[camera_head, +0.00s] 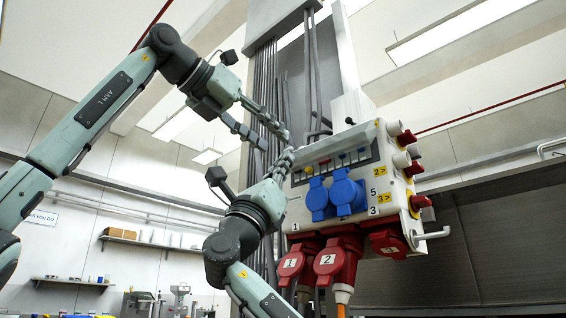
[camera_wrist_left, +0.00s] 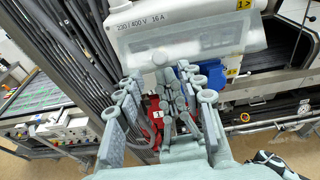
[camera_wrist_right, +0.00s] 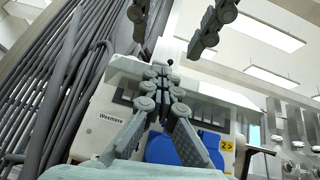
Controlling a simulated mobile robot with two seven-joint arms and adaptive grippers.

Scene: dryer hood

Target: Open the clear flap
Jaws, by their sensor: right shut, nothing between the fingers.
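The clear flap (camera_wrist_left: 225,58) is a pale see-through panel on the front of the white power box (camera_head: 391,145), over a row of switches. It also shows as a translucent band in the right wrist view (camera_wrist_right: 221,95). How far it is tilted I cannot tell. My right gripper (camera_head: 287,158) is shut and empty, its fingertips (camera_wrist_right: 160,72) at the flap's left part in the head view; touching or just apart is unclear. My left gripper (camera_head: 270,142) is open and empty, above and left of the box, with my right fingers showing between its fingers (camera_wrist_left: 165,92).
Two blue socket covers (camera_head: 333,197) sit below the switches. Red plugs (camera_head: 337,262) hang under the box, and more red-tipped connectors (camera_head: 408,138) stick out on its right side. Dark cables (camera_head: 268,90) run up the post behind my grippers.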

